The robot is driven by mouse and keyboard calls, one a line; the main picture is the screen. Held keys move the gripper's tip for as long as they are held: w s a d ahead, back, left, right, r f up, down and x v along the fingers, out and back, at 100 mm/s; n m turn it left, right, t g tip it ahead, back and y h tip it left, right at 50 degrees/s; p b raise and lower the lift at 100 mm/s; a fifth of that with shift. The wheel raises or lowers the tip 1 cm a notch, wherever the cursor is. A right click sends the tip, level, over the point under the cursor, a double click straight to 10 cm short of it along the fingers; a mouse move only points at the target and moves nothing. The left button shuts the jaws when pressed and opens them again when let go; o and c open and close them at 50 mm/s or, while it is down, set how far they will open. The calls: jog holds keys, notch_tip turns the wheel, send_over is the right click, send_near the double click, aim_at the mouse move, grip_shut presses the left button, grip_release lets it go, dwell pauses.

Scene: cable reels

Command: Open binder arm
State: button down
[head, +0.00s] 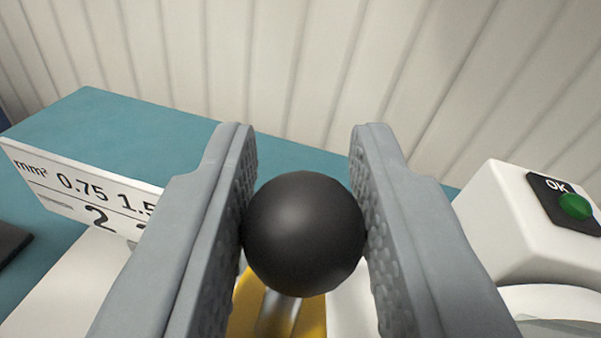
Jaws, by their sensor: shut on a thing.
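My gripper (303,190) has its two grey fingers shut on a black ball knob (304,234), one textured pad touching each side. Below the knob, a short metal rod (277,316) and a yellow part (247,300) show between the fingers; I take these to belong to the binder arm. The rest of the arm is hidden by the knob and the fingers.
A white box (495,225) with an "OK" panel and a green button (575,206) is at the right. A pale ribbed wall (300,70) closes the back.

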jog(key=shift+w+d+r+g+h, duration=0.15)
jog(key=shift+w+r+g, duration=0.15)
jog(key=shift+w+g, duration=0.2)
jog(key=shift+w+a+r+g+h, duration=0.15)
jog(key=shift+w+r+g, duration=0.15)
jog(key=shift+w+g, duration=0.15)
jog(key=w+r+m+g, duration=0.1)
jog(key=w+g, duration=0.8)
jog(key=w, duration=0.5)
jog(key=shift+w+r+m+g+h, duration=0.25)
jog(key=shift+r+m+g+h, duration=0.05)
jog(key=shift+r+g, duration=0.1)
jog(key=c, duration=1.2)
grip_release()
jog(key=shift+d+f, duration=0.1)
jog(key=shift+o, duration=0.2)
